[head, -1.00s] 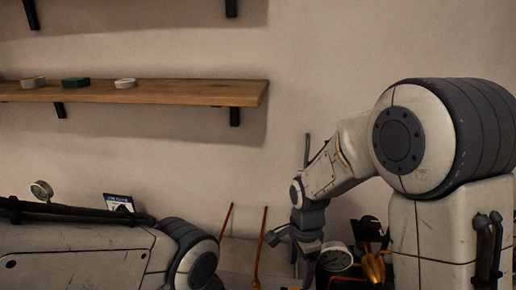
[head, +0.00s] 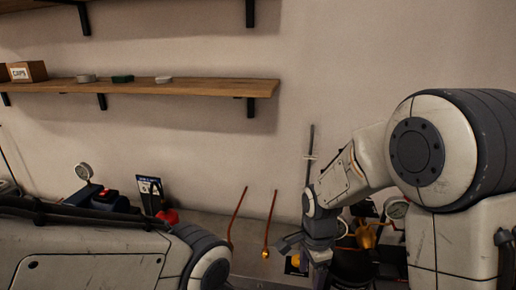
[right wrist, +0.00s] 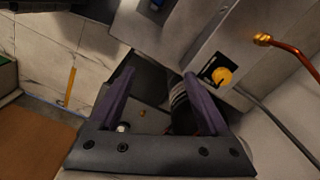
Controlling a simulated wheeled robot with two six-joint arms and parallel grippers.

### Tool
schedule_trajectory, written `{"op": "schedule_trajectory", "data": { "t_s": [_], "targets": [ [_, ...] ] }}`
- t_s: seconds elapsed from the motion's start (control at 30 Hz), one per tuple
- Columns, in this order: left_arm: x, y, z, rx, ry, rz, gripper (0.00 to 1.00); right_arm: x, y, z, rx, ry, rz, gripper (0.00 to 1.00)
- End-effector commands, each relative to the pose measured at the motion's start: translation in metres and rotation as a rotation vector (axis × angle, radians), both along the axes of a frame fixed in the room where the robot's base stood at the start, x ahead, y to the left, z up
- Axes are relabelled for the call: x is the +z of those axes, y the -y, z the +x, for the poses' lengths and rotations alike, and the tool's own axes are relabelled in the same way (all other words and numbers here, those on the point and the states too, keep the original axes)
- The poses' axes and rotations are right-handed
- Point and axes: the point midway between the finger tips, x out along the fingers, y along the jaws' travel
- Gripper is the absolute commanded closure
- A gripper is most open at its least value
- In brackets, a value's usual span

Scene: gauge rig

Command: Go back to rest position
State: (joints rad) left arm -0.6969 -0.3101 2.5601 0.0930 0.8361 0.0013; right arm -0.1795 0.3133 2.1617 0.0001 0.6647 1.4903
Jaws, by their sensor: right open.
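My right gripper shows in the right wrist view (right wrist: 160,76), its two purple fingers apart with nothing held between them. In the head view my right arm bends down at the right, with its wrist in front of the rig; its fingers are not clear there. My left arm lies across the lower left of the head view, and its gripper is out of the picture. A round gauge (head: 397,208) is partly hidden behind my right arm, near a brass fitting (head: 368,232). Another gauge (head: 84,171) stands at the left behind my left arm.
Copper pipes (head: 270,222) rise near my right wrist. A wooden shelf (head: 190,89) on the wall holds small discs and a box (head: 27,71). The right wrist view shows a yellow knob (right wrist: 222,76) and a copper pipe (right wrist: 290,50) close to the right finger.

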Motion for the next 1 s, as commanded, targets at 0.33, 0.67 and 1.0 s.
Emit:
{"op": "schedule_trajectory", "data": {
  "t_s": [0.33,0.67,1.0],
  "targets": [
    [-0.001,0.000,0.000,0.000,0.000,0.000,0.20,0.017,-0.017,-0.025,0.262,0.010,0.009,0.20],
    [-0.002,0.000,0.000,0.000,0.000,0.000,0.20,0.043,-0.051,-0.077,0.784,0.027,0.025,0.20],
    [-0.004,0.000,0.000,0.000,0.000,0.000,0.20,0.068,-0.076,-0.176,1.711,0.075,0.051,0.20]
  ]
}}
